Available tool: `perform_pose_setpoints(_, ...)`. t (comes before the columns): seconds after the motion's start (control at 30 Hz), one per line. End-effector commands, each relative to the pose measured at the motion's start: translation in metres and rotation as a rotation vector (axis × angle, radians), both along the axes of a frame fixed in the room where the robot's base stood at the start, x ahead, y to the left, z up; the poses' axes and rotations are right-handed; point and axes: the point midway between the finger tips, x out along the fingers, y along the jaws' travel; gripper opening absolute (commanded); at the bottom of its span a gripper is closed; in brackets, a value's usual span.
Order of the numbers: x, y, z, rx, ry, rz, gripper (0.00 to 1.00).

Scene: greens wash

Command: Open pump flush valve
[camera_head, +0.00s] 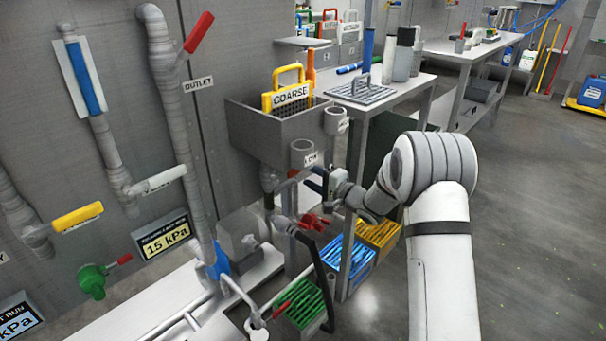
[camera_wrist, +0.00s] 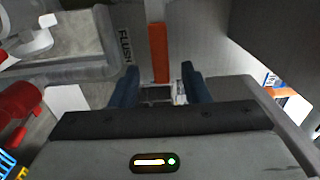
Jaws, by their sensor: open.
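An orange lever handle (camera_wrist: 158,52) stands beside a white FLUSH label (camera_wrist: 125,48) in the wrist view. The lever lies between the two dark blue fingertips of my gripper (camera_wrist: 159,72) in the picture. The fingers are open, with a gap on both sides of the lever; I cannot tell how deep it sits between them. In the head view my gripper (camera_head: 316,184) is low in front of the grey sink stand, below the cups. The flush lever cannot be made out there.
A grey basin with a yellow-handled COARSE screen (camera_head: 290,95) stands above my gripper. A red valve handle (camera_head: 315,222) is just below it. Green (camera_head: 305,305), blue (camera_head: 350,268) and yellow (camera_head: 380,238) crates stand on the floor.

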Motion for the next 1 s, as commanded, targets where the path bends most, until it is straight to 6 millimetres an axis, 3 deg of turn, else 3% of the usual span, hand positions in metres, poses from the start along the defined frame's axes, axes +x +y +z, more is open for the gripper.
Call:
perform_pose_setpoints(0.3, 0.029, 0.038, -0.003, -0.003, -0.002, -0.002, 0.42)
perform_pose_setpoints(0.7, 0.035, 0.044, 0.000, -0.003, 0.000, -0.004, 0.42)
perform_pose_setpoints(1.0, 0.035, 0.044, 0.000, -0.003, -0.002, -0.005, 0.17)
